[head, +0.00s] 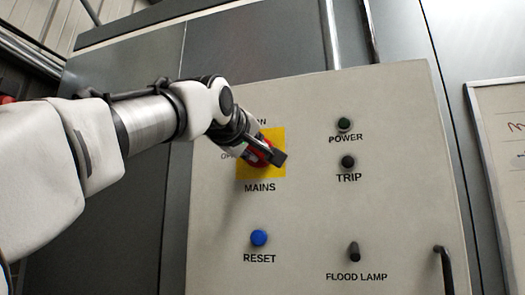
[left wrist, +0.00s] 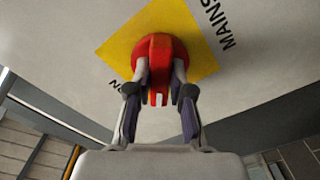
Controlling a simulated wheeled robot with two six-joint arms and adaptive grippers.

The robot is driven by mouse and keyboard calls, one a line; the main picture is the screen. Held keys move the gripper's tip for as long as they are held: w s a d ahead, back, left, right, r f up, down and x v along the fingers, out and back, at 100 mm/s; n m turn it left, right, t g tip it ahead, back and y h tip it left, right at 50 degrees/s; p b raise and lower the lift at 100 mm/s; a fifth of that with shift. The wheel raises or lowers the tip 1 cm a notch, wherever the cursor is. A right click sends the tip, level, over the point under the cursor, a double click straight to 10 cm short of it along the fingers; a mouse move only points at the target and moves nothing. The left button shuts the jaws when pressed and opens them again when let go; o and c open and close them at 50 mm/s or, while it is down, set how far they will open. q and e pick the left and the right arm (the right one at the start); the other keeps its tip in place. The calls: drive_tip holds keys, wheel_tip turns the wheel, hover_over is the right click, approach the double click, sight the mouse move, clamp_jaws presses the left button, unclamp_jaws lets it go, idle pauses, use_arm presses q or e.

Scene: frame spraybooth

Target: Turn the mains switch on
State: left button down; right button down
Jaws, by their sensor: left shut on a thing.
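The mains switch is a red rotary knob on a yellow square plate (head: 273,137), at the upper left of the pale control panel. "ON" is printed above the plate and a partly covered "OFF" to its left, with "MAINS" below. My left gripper (head: 266,154) covers much of the knob in the head view. In the left wrist view the red knob (left wrist: 158,52) stands between my two fingers, which are shut on its raised handle. My right gripper is not in view.
The panel (head: 300,205) also carries a power lamp (head: 344,124), a trip lamp (head: 348,161), a blue reset button (head: 259,238) and a flood lamp switch (head: 354,251). A dark handle (head: 446,268) sticks out at lower right. A whiteboard (head: 503,140) hangs further right.

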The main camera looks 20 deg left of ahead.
use_arm(q)
drive_tip(key=m, duration=1)
drive_tip(key=shift+a+r, duration=0.15)
drive_tip(key=shift+m, duration=0.3)
drive_tip(key=c, duration=1.2)
unclamp_jaws()
drive_tip(key=shift+o, duration=0.8)
drive_tip(key=shift+w, duration=0.1)
drive_tip(key=shift+w+f, duration=0.15)
drive_tip(key=shift+f, duration=0.05)
